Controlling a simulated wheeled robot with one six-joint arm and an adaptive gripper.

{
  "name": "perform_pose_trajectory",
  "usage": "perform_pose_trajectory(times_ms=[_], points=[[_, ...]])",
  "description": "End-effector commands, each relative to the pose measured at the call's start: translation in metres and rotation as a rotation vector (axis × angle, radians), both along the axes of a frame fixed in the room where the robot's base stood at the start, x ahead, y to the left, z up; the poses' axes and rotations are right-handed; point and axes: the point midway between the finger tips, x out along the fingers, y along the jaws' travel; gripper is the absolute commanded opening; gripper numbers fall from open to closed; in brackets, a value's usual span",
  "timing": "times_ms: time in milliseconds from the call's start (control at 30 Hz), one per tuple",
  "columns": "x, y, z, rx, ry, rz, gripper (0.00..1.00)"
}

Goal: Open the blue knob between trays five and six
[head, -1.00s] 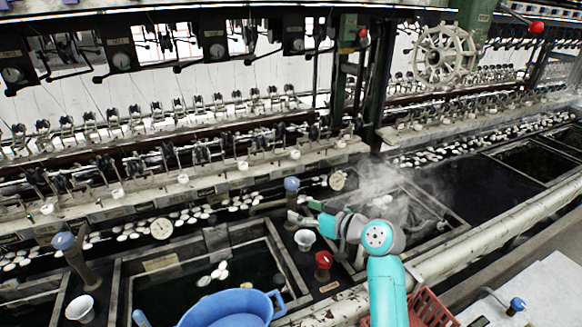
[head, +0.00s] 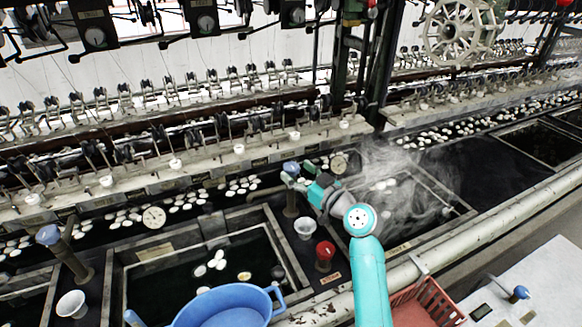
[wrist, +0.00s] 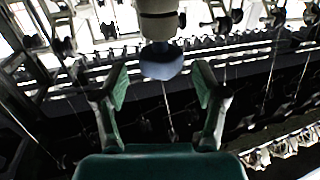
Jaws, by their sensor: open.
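The blue knob (head: 291,168) tops an upright post between two basins in the head view. In the wrist view the knob (wrist: 162,62) hangs from the top centre, because that picture is turned over. My gripper (head: 299,181) is at the knob's right side in the head view. In the wrist view my gripper (wrist: 160,82) is open, with one green-padded finger on each side of the knob and clear space to both. The knob is level with the fingertips.
A white cup (head: 304,228) and a red knob (head: 325,250) stand close below my arm. Another blue knob (head: 48,235) is at left. Steam rises over the right basin (head: 455,205).

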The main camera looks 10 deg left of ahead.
Motion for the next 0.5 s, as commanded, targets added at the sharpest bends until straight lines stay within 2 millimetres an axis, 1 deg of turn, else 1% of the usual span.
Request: perform_pose_trajectory(times_ms=[33, 200, 333, 500], points=[[0.005, 0.007, 0.001, 0.0, 0.0, 0.002, 0.71], [0.016, 0.019, 0.001, 0.0, 0.0, 0.001, 0.71], [0.02, 0.024, 0.0, -0.001, 0.001, 0.001, 0.71], [0.021, 0.025, 0.0, -0.001, 0.001, 0.001, 0.71]])
